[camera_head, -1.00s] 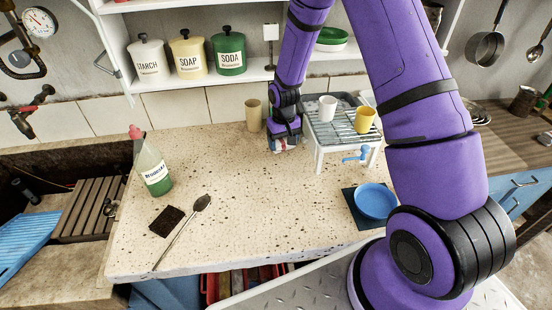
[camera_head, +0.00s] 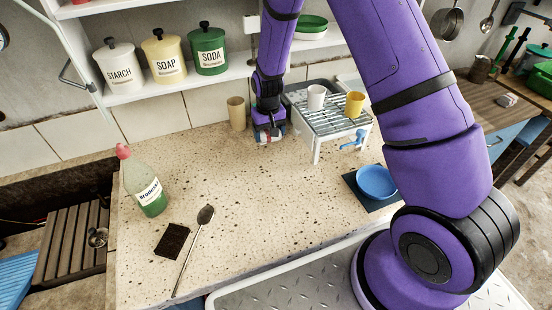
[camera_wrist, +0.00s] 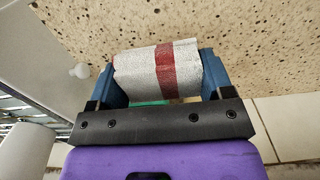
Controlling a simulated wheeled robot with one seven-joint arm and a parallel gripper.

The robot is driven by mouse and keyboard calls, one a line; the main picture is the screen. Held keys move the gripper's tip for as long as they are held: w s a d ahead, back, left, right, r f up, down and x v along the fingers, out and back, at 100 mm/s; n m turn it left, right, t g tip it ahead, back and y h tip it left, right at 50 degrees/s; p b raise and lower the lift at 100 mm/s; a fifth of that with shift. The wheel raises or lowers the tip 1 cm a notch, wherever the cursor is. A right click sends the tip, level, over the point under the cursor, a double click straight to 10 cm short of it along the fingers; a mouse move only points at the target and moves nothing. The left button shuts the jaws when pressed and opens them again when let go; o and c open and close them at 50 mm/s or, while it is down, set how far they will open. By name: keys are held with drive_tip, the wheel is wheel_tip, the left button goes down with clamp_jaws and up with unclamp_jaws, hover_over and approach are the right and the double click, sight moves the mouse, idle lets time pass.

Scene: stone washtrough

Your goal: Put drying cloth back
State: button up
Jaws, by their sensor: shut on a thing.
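My gripper (camera_head: 269,134) is at the back of the speckled stone counter, between a beige cup on its left and a wire drying rack on its right. In the wrist view my gripper (camera_wrist: 157,78) is shut on the drying cloth (camera_wrist: 150,72), a white rolled or folded cloth with a red stripe. The blue fingers press its two ends. In the head view only a small white and red bit of the cloth shows below the fingers. I cannot tell whether the cloth touches the counter.
The beige cup (camera_head: 236,113) stands close to my gripper. The rack (camera_head: 317,140) carries a white cup (camera_head: 316,97) and a yellow cup (camera_head: 355,104). A blue bowl (camera_head: 375,182), a bottle (camera_head: 146,185), a dark pad (camera_head: 172,241) and a spoon (camera_head: 194,250) sit further forward. The counter's middle is clear.

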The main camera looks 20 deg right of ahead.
sight(270, 160)
wheel_tip(270, 160, down, 9)
drive_tip(key=shift+f, duration=0.15)
idle(0.4)
drive_tip(key=shift+f, duration=0.2)
drive_tip(key=o, duration=1.1)
drive_tip(key=shift+r, duration=0.1)
wheel_tip(270, 160, up, 12)
drive_tip(key=shift+r, duration=0.25)
